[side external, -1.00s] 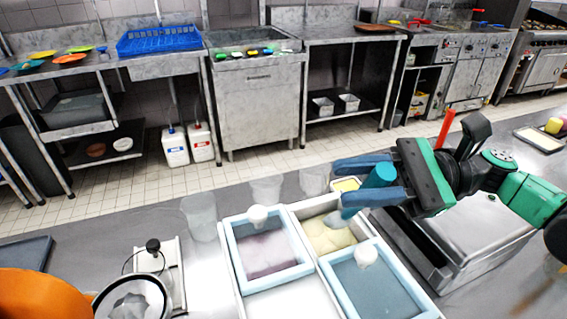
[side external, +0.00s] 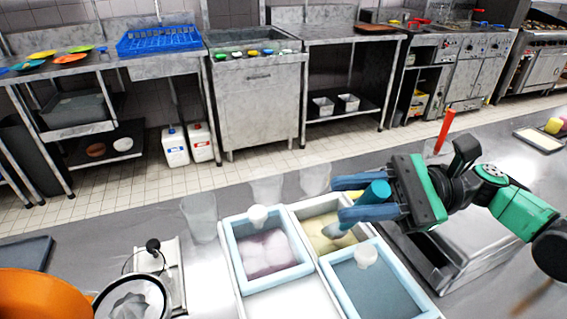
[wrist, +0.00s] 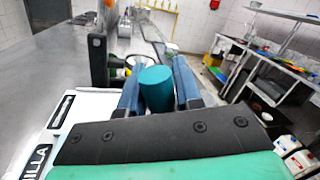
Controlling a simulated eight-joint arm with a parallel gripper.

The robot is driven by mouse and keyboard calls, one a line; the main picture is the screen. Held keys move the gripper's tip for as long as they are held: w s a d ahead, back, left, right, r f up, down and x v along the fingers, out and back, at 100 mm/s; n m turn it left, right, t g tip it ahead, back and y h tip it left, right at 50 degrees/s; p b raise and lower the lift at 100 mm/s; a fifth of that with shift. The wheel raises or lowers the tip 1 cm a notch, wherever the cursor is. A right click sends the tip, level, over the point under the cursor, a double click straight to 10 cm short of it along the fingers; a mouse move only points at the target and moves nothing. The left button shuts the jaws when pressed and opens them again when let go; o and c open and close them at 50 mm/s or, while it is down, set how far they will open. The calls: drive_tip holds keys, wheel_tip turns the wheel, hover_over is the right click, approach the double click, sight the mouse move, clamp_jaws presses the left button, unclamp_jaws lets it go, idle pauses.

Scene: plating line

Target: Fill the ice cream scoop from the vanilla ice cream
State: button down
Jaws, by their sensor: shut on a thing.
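My gripper (side external: 348,198) is shut on the teal handle (side external: 376,191) of the ice cream scoop, which hangs below the fingers. In the wrist view the handle (wrist: 156,88) sits between both blue fingers. The scoop's grey head (side external: 335,231) is low inside the tub of pale yellow ice cream (side external: 316,238), at or in its surface; I cannot tell how deep, or whether it holds any. A label ending in "ILLA" (wrist: 42,160) shows at lower left in the wrist view.
A tub with pinkish contents under a knobbed lid (side external: 258,216) stands left of the yellow one. A blue-grey lidded tub (side external: 372,290) stands in front. Clear cups (side external: 200,218) are behind. A large orange object (side external: 40,295) is at front left.

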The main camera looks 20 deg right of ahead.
drive_tip(key=shift+w+f, duration=0.2)
drive_tip(key=shift+w, duration=0.3)
drive_tip(key=shift+w+f, duration=0.15)
drive_tip(key=shift+w, duration=0.55)
drive_tip(key=shift+w+f, duration=0.15)
drive_tip(key=shift+w, duration=0.25)
drive_tip(key=shift+s+f, duration=0.1)
drive_tip(key=shift+s, duration=0.3)
drive_tip(key=shift+w, duration=0.2)
drive_tip(key=shift+w+f, duration=0.1)
drive_tip(key=shift+w, duration=1.35)
